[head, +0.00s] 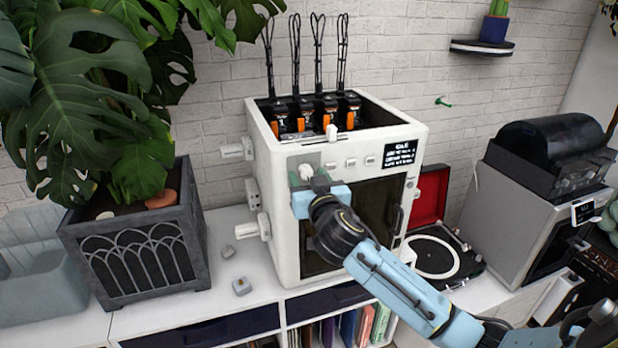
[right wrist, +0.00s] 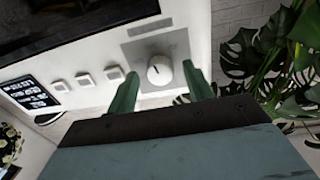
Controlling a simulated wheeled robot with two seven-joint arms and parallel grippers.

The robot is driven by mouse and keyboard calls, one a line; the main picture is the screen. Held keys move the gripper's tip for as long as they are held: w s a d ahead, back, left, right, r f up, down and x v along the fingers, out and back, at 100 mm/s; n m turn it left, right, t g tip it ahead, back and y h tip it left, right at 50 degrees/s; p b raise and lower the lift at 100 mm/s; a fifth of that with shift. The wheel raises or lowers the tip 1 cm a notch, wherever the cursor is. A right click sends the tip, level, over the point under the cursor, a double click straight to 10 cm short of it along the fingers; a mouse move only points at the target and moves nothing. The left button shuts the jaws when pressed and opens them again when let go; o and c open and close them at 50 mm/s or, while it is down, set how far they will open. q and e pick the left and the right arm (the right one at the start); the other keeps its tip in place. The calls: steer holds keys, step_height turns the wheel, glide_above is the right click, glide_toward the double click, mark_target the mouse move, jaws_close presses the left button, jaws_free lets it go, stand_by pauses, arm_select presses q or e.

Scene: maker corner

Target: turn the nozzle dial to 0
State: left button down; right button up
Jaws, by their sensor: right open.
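The nozzle dial (right wrist: 160,70) is a round white knob with a dark pointer line, on a grey plate (right wrist: 146,47) of the white machine's front panel. In the head view the dial (head: 306,171) shows at the panel's upper left, partly covered by my gripper. My right gripper (right wrist: 160,85) is open, with one green finger on each side of the dial in the wrist view. I cannot tell whether the fingers touch it. In the head view my right gripper (head: 307,180) is in front of the panel. My left gripper is not in view.
The white machine (head: 276,240) has square buttons (head: 351,163) and a black display (head: 400,153) right of the dial. A potted plant (head: 140,255) stands at the left. Two small grey blocks (head: 241,286) lie on the white counter. A record player (head: 440,255) is at the right.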

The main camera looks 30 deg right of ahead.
steer(key=c, duration=1)
steer(key=shift+o, duration=0.2)
